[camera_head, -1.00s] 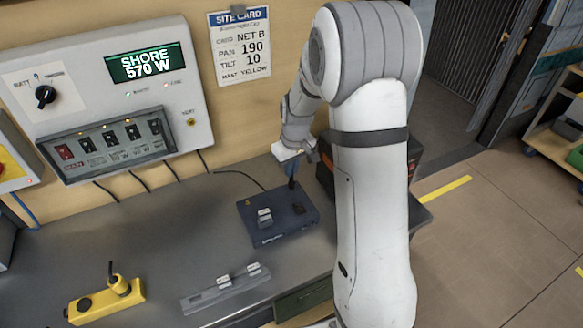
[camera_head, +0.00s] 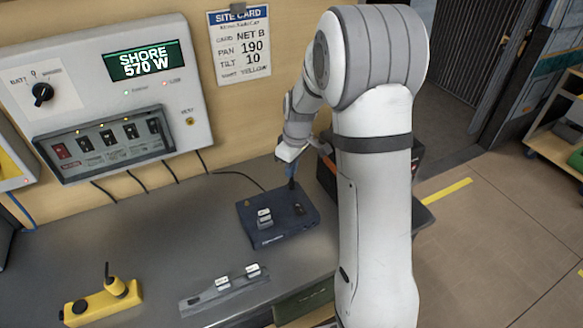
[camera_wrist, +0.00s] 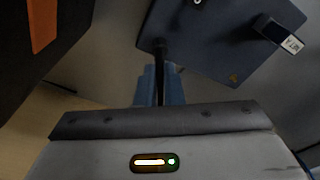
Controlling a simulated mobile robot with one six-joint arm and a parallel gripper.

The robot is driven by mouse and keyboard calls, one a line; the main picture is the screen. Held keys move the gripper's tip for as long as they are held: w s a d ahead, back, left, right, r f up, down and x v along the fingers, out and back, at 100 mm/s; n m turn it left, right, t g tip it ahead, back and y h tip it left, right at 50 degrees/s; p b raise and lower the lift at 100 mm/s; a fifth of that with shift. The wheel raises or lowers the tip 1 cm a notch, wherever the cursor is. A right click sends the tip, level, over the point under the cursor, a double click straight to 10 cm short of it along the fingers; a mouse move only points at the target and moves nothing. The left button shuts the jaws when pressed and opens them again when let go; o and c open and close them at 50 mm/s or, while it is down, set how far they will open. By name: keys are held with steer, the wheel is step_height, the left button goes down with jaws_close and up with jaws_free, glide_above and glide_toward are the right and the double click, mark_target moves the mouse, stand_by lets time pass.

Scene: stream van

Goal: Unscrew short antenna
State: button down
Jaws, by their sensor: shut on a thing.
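A dark blue box (camera_head: 268,226) lies on the grey bench, with a light-labelled card (camera_head: 264,214) standing on its top. The short antenna is a thin black rod (camera_wrist: 160,52) rising from a corner of the box in the wrist view. My gripper (camera_head: 291,180) is above the back edge of the box and shut on the antenna. In the wrist view its blue fingers (camera_wrist: 160,86) close around the rod. The rod's upper part is hidden by the fingers and gripper body. The box's card also shows in the wrist view (camera_wrist: 285,38).
A yellow device with a short black rod (camera_head: 104,303) and a grey rack with labelled cards (camera_head: 226,291) lie at the front of the bench. A dark case (camera_head: 414,168) stands right behind my arm. A power panel (camera_head: 120,100) is on the wall.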

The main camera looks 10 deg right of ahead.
steer(key=shift+w+r+n+b, duration=0.15)
steer(key=shift+n+b, duration=0.45)
steer(key=shift+n, duration=1.3)
steer(key=shift+n, duration=0.5)
steer(key=shift+n+g+b, duration=0.3)
steer(key=shift+n+b, duration=0.3)
steer(key=shift+n, duration=0.9)
steer(key=c, duration=1.6)
jaws_free()
steer(key=shift+w, duration=0.1)
